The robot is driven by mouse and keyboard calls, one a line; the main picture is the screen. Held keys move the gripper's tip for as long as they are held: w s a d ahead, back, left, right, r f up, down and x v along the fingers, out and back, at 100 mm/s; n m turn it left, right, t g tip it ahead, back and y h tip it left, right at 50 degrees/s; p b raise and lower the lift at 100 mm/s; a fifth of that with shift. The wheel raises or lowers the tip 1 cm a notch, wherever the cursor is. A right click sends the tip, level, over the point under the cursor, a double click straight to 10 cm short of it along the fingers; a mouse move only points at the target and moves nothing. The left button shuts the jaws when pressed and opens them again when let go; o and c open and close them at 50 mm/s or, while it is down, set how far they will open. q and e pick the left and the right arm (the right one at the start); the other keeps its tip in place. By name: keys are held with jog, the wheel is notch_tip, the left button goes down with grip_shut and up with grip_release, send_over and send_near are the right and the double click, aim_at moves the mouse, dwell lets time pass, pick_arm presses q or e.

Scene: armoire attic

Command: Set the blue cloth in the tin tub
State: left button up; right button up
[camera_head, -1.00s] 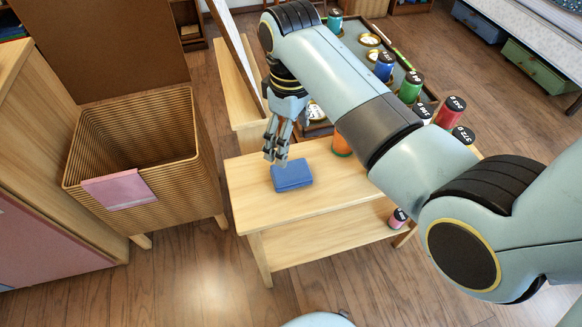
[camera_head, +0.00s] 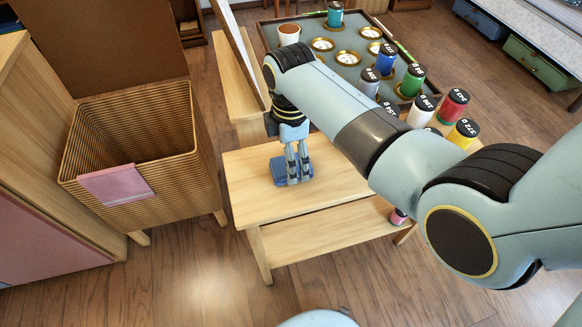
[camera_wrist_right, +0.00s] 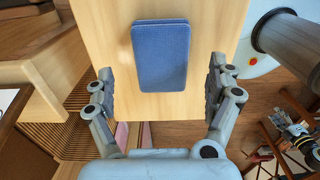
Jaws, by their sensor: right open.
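The blue cloth (camera_head: 280,173), a folded flat rectangle, lies on the wooden bench top near its left end. In the right wrist view the cloth (camera_wrist_right: 160,58) lies between and beyond the spread fingers. My right gripper (camera_head: 292,182) points down over the cloth and partly hides it. It also shows in the right wrist view (camera_wrist_right: 165,95), open, with its fingers apart on both sides and nothing between the pads. I see no tin tub in these frames. My left gripper is not in view.
A woven basket (camera_head: 75,150) with a pink cloth (camera_head: 116,184) over its rim stands left of the bench (camera_head: 250,210). A pink spool (camera_head: 398,217) sits on the lower shelf. The bench's front is clear.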

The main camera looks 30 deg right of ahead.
notch_tip(320, 180, down, 3)
jog(key=shift+f+b, duration=0.15)
jog(key=shift+b, duration=0.25)
jog(key=shift+s, duration=0.1)
jog(key=c, duration=1.4)
jog(key=shift+r, duration=0.6)
jog(key=r, duration=0.1)
jog(key=r+p, duration=0.1)
jog(key=s+r+p, duration=0.1)
jog(key=r, duration=0.1)
jog(key=shift+d, duration=0.35)
jog(key=s+d+r+p, duration=0.2)
jog(key=s+d+r, duration=0.3)
jog(key=s, duration=0.3)
jog(key=f+b, duration=0.3)
jog(key=s+f+b, duration=0.1)
jog(key=b, duration=0.1)
jog(key=shift+d+f, duration=0.25)
jog(key=shift+d, duration=0.1)
jog(key=shift+r, duration=0.2)
